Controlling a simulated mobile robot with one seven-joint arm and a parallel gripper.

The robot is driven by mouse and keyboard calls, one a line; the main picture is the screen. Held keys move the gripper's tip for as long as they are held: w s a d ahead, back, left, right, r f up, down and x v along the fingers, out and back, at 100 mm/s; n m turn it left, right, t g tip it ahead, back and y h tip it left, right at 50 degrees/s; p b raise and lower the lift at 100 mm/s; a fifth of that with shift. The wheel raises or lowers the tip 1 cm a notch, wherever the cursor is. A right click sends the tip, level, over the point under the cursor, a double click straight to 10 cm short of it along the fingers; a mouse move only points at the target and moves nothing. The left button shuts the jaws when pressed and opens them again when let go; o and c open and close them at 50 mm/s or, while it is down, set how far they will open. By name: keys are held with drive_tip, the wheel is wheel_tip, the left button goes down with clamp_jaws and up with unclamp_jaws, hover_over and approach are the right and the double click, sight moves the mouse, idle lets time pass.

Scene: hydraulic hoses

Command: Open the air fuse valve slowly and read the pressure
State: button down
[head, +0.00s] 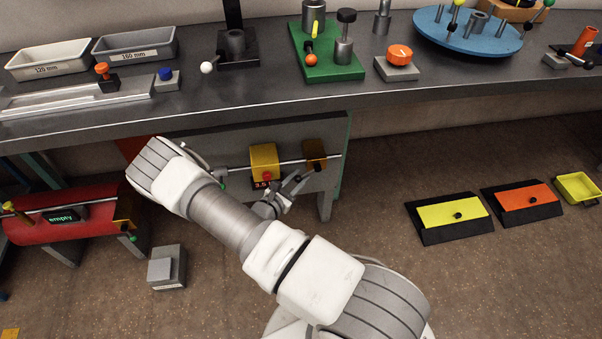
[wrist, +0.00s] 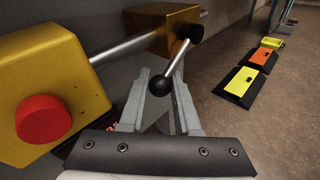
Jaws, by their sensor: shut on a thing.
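A steel pipe under the bench carries a yellow block (head: 264,153) with a red button (wrist: 43,119) and a darker ochre valve block (head: 315,148) to its right. A small display (head: 265,184) under the yellow block reads what looks like 3.5. In the wrist view, the ochre valve block (wrist: 162,27) has a metal lever (wrist: 181,58) ending in a black ball knob (wrist: 160,86). My gripper (head: 306,180) is below the valve block, its fingers shut on the lever by the knob. The fingers (wrist: 160,93) lie on either side of it. No valve label is readable.
A red tank (head: 60,222) with a display reading "empty" stands at left, and a grey block (head: 166,268) on the floor. Yellow (head: 455,214) and orange (head: 525,200) wedges lie on the right floor. The bench (head: 200,95) overhangs the pipe.

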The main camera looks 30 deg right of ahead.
drive_tip(key=p, duration=0.1)
drive_tip(key=r+m+y+p, duration=0.1)
drive_tip(key=p, duration=0.1)
drive_tip(key=shift+a+r, duration=0.25)
drive_tip(key=shift+a, duration=0.05)
drive_tip(key=shift+a+m+y+p, duration=0.15)
drive_tip(key=shift+m+y+p, duration=0.15)
drive_tip(key=shift+y+p, duration=0.2)
drive_tip(key=c, duration=0.6)
unclamp_jaws()
drive_tip(key=shift+w, duration=0.1)
drive_tip(key=shift+f+b, duration=0.15)
drive_tip(key=shift+b, duration=0.15)
